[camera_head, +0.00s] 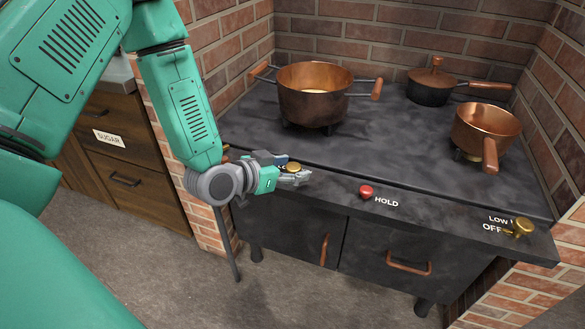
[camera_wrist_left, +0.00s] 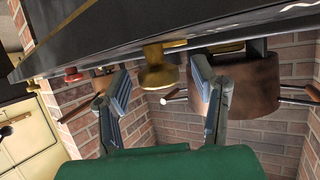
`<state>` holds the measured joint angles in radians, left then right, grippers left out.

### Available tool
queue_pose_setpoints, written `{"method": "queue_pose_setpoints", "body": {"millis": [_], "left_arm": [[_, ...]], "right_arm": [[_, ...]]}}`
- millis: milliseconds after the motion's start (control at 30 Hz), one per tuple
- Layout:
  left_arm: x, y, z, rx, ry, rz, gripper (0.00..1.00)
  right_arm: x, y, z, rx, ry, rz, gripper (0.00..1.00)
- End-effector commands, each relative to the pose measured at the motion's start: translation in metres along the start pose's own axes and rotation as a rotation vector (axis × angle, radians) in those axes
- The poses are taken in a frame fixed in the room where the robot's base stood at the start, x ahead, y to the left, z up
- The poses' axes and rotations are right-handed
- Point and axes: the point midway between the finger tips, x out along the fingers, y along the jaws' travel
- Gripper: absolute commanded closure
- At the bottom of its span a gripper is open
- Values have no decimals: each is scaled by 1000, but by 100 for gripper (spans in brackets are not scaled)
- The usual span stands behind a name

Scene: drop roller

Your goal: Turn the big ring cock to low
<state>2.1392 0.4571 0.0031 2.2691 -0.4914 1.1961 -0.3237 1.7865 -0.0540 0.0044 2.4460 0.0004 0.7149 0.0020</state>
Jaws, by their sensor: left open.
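A brass cock (camera_head: 293,167) sits on the front ledge of the dark stove, at the left, below the large copper pot (camera_head: 314,94). I take it for the big ring cock. My left gripper (camera_head: 288,175) is at this cock, with its fingers apart. In the left wrist view the cock (camera_wrist_left: 158,72) shows between the two open fingers (camera_wrist_left: 160,85), with gaps at both sides. Any label by this cock is hidden by my gripper and arm. My right gripper is not in view.
A red knob (camera_head: 366,191) marked HOLD is to the right on the ledge. Another brass cock (camera_head: 519,227) beside LOW and OFF is at the far right. A small copper pan (camera_head: 487,130) and a lidded pan (camera_head: 432,88) stand on the stove top.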

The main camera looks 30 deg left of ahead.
Motion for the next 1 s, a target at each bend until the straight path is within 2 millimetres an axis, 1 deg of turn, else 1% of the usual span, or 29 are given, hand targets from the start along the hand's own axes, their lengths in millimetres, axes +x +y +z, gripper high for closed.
{"method": "queue_pose_setpoints", "body": {"millis": [300, 433, 567, 833, 933, 1000], "left_arm": [[-51, -2, 2, -5, -4, -2, 47], [-65, -2, 3, -5, -6, -1, 47], [-70, -2, 3, -4, -5, -1, 47], [-69, -2, 3, -2, -9, -2, 47], [-65, -6, 4, 3, -56, -6, 47], [-58, -14, 7, 7, -129, -19, 47]], "right_arm": [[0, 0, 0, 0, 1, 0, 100], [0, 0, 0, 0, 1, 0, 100], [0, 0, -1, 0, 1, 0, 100], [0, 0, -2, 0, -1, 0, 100], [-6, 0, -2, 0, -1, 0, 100], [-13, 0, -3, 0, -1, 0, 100]]}}
